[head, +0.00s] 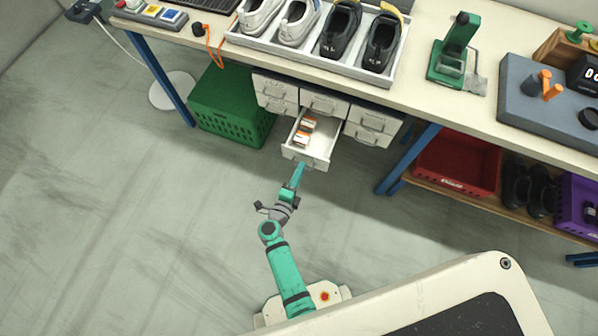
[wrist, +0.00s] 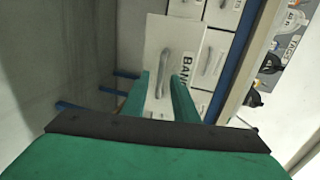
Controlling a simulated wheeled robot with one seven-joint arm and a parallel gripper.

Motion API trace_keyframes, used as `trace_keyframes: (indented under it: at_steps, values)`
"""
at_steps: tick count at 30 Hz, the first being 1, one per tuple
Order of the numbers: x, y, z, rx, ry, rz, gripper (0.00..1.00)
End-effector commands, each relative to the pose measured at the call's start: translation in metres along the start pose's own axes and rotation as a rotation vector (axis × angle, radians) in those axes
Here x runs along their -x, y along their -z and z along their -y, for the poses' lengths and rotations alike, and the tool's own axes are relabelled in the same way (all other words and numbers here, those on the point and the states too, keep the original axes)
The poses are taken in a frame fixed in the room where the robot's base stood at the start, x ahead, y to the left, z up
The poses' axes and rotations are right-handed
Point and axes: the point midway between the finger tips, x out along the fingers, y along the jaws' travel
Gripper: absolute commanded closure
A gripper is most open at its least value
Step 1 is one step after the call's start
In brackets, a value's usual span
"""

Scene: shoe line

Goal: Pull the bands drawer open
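The bands drawer (head: 322,149) is the lower middle drawer of a white cabinet and stands pulled well out. Small orange and white boxes (head: 305,130) lie inside it. In the wrist view its white front (wrist: 172,36) carries a grey bow handle (wrist: 161,75) and a partly hidden label starting "BAN". My gripper (head: 303,165) is just in front of that drawer front. In the wrist view my gripper (wrist: 161,84) has its two green fingers apart, on either side of the handle, with gaps visible. The fingers' depth relative to the handle is hard to tell.
The other cabinet drawers (head: 372,119) look shut. A green crate (head: 230,110) stands left of the cabinet, and a blue table leg (head: 408,160) right of it. The workbench edge (head: 330,78) overhangs above. The floor in front and left is clear.

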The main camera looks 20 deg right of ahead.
Motion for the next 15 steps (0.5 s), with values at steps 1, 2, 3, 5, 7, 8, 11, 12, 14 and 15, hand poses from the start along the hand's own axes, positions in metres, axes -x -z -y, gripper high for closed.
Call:
trace_keyframes:
  at_steps: [1, 2, 3, 5, 7, 8, 11, 12, 14, 15]
  values:
    - [0.0, 0.0, 0.0, 0.0, 0.0, 0.0, 0.74]
    - [0.0, 0.0, 0.0, 0.0, 0.0, 0.0, 0.74]
    - [0.0, 0.0, 0.0, 0.0, 0.0, 0.0, 0.74]
    - [0.001, 0.0, 0.0, 0.0, 0.0, 0.0, 0.74]
    - [0.005, 0.0, 0.0, 0.001, 0.0, 0.0, 0.74]
    - [0.008, 0.0, 0.0, 0.001, 0.0, 0.0, 0.74]
    - [0.022, 0.0, -0.001, 0.001, -0.001, 0.002, 0.74]
    - [0.028, 0.001, -0.001, 0.001, -0.001, 0.001, 0.74]
    - [0.04, 0.001, -0.001, 0.001, -0.002, 0.0, 0.74]
    - [0.048, 0.001, -0.001, 0.001, -0.002, 0.001, 0.74]
